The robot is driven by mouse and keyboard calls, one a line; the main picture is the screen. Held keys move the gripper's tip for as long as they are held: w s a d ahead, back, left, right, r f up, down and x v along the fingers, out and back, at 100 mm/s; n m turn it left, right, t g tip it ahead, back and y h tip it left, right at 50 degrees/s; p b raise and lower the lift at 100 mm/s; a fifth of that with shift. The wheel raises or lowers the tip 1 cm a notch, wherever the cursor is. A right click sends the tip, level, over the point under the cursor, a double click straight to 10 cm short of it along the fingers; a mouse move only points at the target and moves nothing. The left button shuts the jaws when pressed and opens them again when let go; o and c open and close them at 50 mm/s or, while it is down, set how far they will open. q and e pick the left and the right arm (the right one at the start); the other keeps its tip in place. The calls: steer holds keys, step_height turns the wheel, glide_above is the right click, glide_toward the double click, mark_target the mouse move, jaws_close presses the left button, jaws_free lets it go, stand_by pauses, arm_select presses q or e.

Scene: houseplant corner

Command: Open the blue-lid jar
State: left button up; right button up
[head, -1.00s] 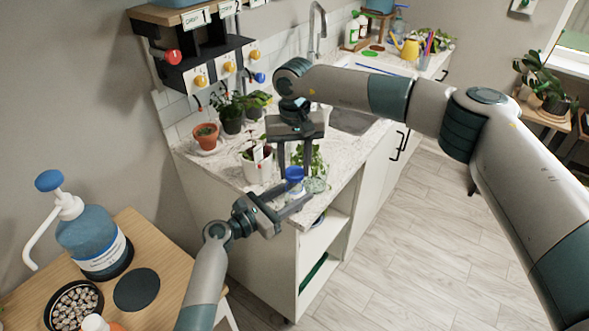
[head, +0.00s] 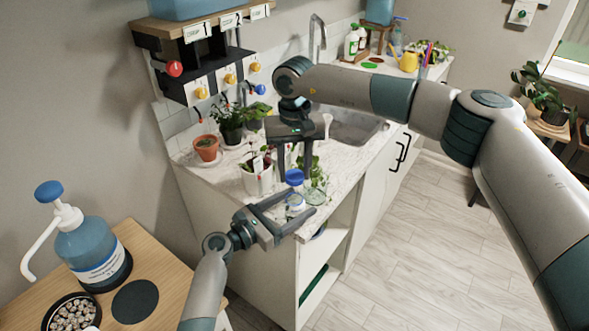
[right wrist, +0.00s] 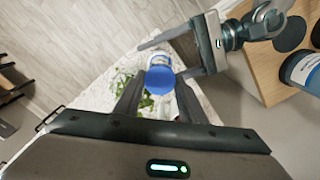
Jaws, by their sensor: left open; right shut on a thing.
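The jar (head: 296,207) is clear and whitish, with a blue lid (head: 294,177), near the front corner of the marble counter. My right gripper (head: 294,172) comes down from above and is shut on the lid, which also shows between its fingers in the right wrist view (right wrist: 158,80). My left gripper (head: 298,202) is open, reaching in from the lower left with its fingers on either side of the jar body. I cannot tell whether the lid sits tight on the jar or is apart from it.
Potted plants, a white pot (head: 257,181) and a terracotta pot (head: 206,148), stand close left of the jar. A glass with a cutting (head: 316,190) is close right. A blue pump bottle (head: 92,250) stands on the wooden table (head: 160,268).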

step_height(320, 180, down, 2)
steer(key=shift+f+b, duration=0.15)
steer(key=shift+b, duration=1)
arm_select(q)
steer(key=v, duration=1.2)
